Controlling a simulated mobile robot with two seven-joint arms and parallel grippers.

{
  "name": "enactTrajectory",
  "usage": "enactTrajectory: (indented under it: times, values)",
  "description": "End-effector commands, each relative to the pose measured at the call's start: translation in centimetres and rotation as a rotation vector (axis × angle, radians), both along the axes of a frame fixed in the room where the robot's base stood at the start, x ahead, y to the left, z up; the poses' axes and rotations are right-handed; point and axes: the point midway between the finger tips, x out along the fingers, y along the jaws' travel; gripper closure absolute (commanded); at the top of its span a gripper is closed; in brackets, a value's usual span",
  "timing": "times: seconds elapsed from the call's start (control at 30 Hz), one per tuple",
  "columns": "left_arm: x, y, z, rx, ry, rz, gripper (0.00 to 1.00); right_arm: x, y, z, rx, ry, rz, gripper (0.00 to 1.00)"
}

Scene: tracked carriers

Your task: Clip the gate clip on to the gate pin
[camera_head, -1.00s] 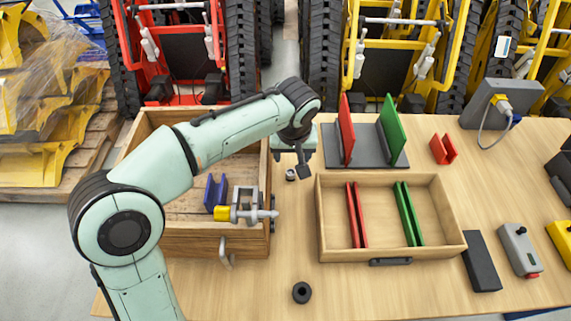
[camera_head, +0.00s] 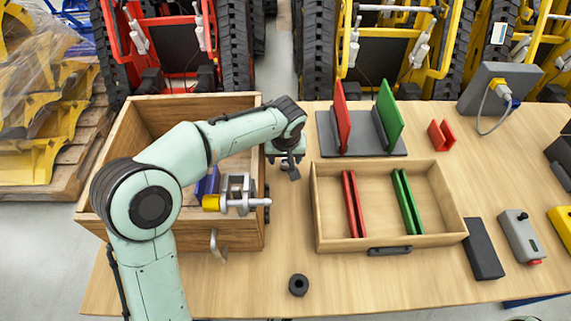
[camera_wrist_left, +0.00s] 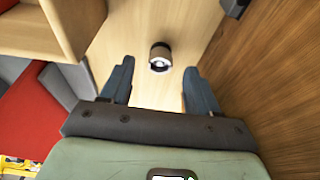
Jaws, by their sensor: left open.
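My left gripper (camera_head: 288,166) hangs over the table between the open wooden crate and the shallow wooden tray. In the left wrist view its two fingers (camera_wrist_left: 159,68) are apart with nothing between them. A small dark and silver round piece (camera_wrist_left: 160,56) stands on the table just beyond the fingertips, roughly centred between them; the gripper hides it in the head view. A grey metal clamp-like fitting (camera_head: 238,190) with a yellow end (camera_head: 211,203) sits at the crate's front right. I cannot tell for sure which pieces are the gate clip and gate pin. My right gripper is not in view.
The crate (camera_head: 170,235) is close left of the gripper and the tray (camera_head: 345,245) close right. A black ring (camera_head: 298,285) lies in front. A rack (camera_head: 368,146) with red and green plates stands behind the tray. The table's front middle is mostly clear.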

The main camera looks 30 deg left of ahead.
Motion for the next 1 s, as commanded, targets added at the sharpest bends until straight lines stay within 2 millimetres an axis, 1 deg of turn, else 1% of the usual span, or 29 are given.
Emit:
enactTrajectory:
  times: [0.03, 0.1, 0.33, 0.37, 0.4, 0.47, 0.5, 0.53, 0.83, 1.0]
  values:
    - [0.2, 0.1, -1.0, -0.001, 0.002, -0.001, 0.39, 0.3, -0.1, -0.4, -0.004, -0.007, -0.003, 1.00]
    - [0.3, 0.2, -1.6, -0.001, 0.002, -0.001, 0.39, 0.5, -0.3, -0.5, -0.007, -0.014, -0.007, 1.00]
    - [0.4, 0.2, -1.6, -0.001, 0.000, -0.001, 0.39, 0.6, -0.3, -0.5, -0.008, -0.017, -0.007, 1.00]
    - [0.4, 0.2, -1.6, -0.001, 0.000, -0.001, 0.49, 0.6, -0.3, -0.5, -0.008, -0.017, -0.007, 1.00]
    - [0.4, 0.2, -1.6, -0.001, 0.000, -0.001, 0.62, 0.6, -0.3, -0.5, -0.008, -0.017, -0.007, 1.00]
    - [0.4, 0.2, -1.6, -0.001, 0.000, -0.001, 0.82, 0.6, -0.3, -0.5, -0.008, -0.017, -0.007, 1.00]
    - [0.4, 0.2, -1.6, -0.001, 0.000, -0.001, 0.95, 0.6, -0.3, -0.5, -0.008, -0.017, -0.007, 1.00]
    - [0.4, 0.2, -1.6, -0.001, 0.000, -0.001, 0.98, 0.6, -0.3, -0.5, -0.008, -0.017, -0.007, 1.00]
    - [0.4, 0.2, -1.5, 0.000, -0.001, -0.001, 0.98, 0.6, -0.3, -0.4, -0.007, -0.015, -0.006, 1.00]
    - [0.4, 0.1, -0.4, -0.001, -0.004, -0.002, 0.98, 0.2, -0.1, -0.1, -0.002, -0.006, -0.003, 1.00]
